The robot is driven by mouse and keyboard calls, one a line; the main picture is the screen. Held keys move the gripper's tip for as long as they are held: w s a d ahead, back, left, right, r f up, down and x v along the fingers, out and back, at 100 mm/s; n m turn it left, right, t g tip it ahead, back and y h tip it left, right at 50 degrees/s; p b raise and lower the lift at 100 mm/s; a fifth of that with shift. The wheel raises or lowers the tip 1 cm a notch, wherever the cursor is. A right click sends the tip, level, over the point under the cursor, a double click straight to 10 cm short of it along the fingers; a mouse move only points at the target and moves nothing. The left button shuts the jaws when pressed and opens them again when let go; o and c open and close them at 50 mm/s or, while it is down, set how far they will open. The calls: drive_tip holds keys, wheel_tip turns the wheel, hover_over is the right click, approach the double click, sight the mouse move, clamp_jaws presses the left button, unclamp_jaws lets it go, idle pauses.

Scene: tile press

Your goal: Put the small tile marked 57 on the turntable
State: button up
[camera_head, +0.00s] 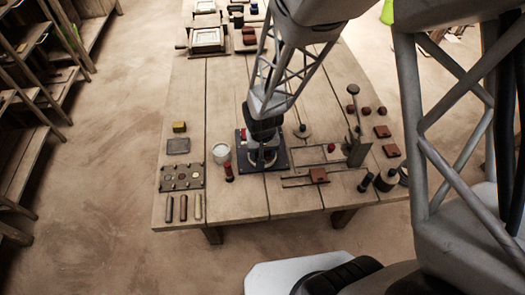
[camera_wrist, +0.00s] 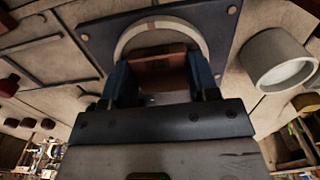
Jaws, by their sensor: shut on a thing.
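In the wrist view, my gripper (camera_wrist: 161,72) is shut on a reddish-brown tile (camera_wrist: 163,58) held between its two blue fingers. No mark can be read on the tile. The turntable, a dark square plate (camera_wrist: 97,32) with a pale round ring (camera_wrist: 127,42), lies directly beyond the tile. I cannot tell whether the tile touches it. In the head view, my gripper (camera_head: 264,140) is over the turntable (camera_head: 282,164), and my arm hides the held tile and part of the plate.
A white cup (camera_head: 221,152) and a dark red stamp-like piece (camera_head: 229,173) stand close left of the turntable. The press (camera_head: 356,150) with rails and a red tile (camera_head: 318,175) is to the right. More red tiles (camera_head: 382,131) lie beyond it. A peg board (camera_head: 181,176) is at left.

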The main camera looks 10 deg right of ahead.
idle(0.3)
drive_tip(key=o, duration=0.9)
drive_tip(key=shift+f, duration=0.1)
drive_tip(key=shift+c, duration=0.2)
drive_tip(key=shift+o, duration=0.4)
drive_tip(key=shift+r, duration=0.2)
wheel_tip(320, 180, up, 12)
